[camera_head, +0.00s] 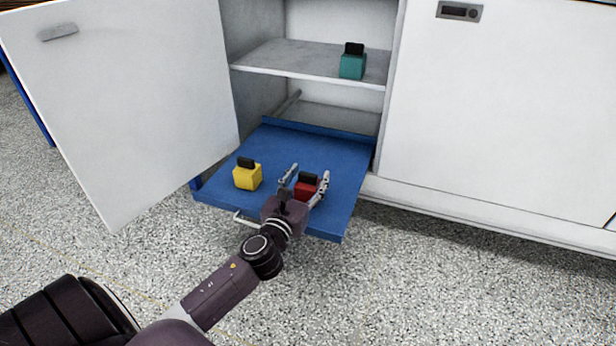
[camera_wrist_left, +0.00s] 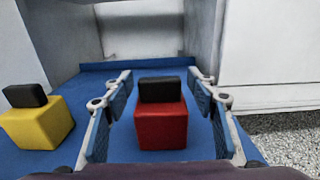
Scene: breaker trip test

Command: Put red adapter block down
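The red adapter block (camera_head: 305,190), a red cube with a black top piece, stands upright on the blue pull-out tray (camera_head: 345,190). My left gripper (camera_head: 306,178) is around it, with one finger on each side. In the left wrist view the red block (camera_wrist_left: 161,128) sits between the open fingers of the left gripper (camera_wrist_left: 160,100), with a gap on both sides. The tray's blue surface also shows in that view (camera_wrist_left: 95,80). My right gripper is not in view.
A yellow block (camera_head: 248,176) with a black top stands on the tray to the left. A teal block (camera_head: 352,66) stands on the grey shelf (camera_head: 285,58) above. The open white door (camera_head: 120,110) is at left; a closed door (camera_head: 500,120) is at right.

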